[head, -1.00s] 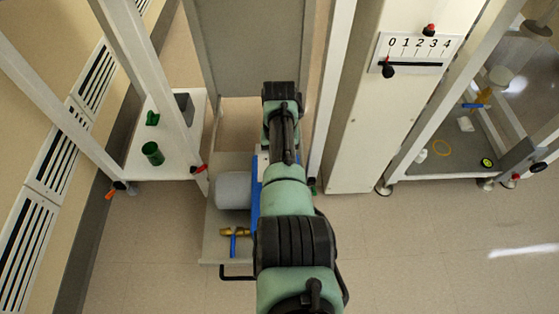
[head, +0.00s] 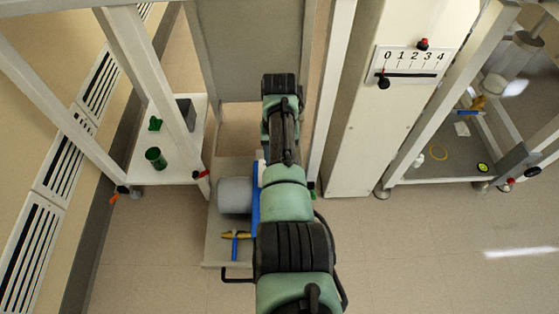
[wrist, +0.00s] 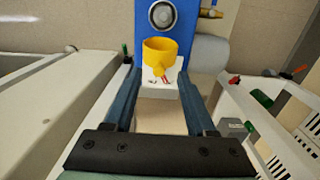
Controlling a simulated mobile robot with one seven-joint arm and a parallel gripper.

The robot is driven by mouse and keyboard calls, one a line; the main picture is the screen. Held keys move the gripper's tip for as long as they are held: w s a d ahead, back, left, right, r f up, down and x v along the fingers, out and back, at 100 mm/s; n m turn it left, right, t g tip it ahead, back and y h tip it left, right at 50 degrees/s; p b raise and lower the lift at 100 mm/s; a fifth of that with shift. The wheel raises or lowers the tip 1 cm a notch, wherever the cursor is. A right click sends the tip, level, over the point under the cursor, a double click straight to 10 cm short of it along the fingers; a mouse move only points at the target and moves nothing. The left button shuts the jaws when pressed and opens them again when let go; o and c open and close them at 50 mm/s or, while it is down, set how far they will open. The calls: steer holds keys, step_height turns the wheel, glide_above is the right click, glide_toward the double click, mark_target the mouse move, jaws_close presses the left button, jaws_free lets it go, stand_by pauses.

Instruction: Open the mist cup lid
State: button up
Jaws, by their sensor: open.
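In the wrist view a yellow round cup (wrist: 158,51) with a short tab facing me sits in front of a blue panel (wrist: 148,20), above a white block (wrist: 148,90). It looks open at the top; I cannot tell whether this is the mist cup or where its lid is. My gripper (wrist: 158,77) is open, its two fingers spread on either side of the line to the yellow cup, with nothing held between them. The cup appears beyond the fingertips. In the head view my arm hides the gripper and the yellow cup; an edge of the blue panel (head: 255,200) shows.
A grey tank (head: 235,195) and a brass valve with a blue handle (head: 235,247) stand left of the blue panel. A green cup (head: 155,158) stands on a white shelf at left. A white column with a numbered slider (head: 410,59) rises at right. The front floor is clear.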

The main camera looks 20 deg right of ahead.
step_height(320, 180, up, 8)
steer(key=p, duration=0.2)
steer(key=shift+p, duration=0.3)
steer(key=shift+f, duration=0.1)
